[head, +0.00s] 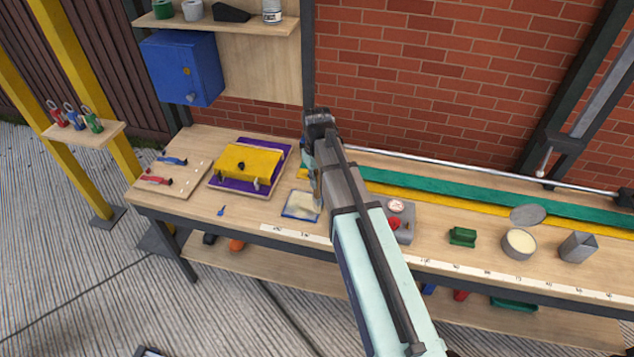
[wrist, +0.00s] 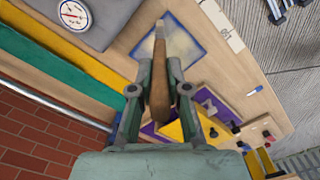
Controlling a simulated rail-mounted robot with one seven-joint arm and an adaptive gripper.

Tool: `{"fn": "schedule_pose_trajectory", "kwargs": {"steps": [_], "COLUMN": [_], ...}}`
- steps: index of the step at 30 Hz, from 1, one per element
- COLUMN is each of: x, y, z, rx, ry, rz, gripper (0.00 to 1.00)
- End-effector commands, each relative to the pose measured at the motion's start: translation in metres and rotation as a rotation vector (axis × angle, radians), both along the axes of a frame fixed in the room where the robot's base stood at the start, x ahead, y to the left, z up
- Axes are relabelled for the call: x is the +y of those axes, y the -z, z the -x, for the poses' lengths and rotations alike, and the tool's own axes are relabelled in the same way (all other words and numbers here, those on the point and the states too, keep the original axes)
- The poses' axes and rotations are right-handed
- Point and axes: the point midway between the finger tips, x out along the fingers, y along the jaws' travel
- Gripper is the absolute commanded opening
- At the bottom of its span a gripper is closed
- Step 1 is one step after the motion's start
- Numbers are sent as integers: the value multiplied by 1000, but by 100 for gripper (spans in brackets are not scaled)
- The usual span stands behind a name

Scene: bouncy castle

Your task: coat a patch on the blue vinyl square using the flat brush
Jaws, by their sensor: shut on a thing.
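The blue vinyl square (head: 297,217) lies on the workbench, left of my arm in the head view. A pale cream patch (head: 302,204) covers much of its middle, leaving a blue border. The square also shows in the wrist view (wrist: 199,48), partly behind the brush. My gripper (wrist: 157,75) is shut on the brown wooden handle of the flat brush (wrist: 159,95). The brush's pale, narrow far end overlaps the square in the wrist view. Whether its bristles touch the vinyl, I cannot tell. In the head view my arm mostly hides the brush.
An open tin of cream-coloured contents (head: 519,244) stands right of my arm, with a round lid (head: 527,214) behind it. A grey device with a dial (head: 397,207), a green block (head: 462,237) and a yellow clamp piece on purple (head: 247,165) also occupy the bench.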

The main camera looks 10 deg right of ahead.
Motion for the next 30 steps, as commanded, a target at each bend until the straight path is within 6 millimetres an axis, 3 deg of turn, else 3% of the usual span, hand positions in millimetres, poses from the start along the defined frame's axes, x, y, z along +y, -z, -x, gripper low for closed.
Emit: {"fn": "schedule_pose_trajectory", "kwargs": {"steps": [15,30], "x": [0,0], "y": [-46,-50], "z": [-1,0], "rx": [-1,0], "ry": [0,0], "rz": [0,0], "gripper": [0,0]}}
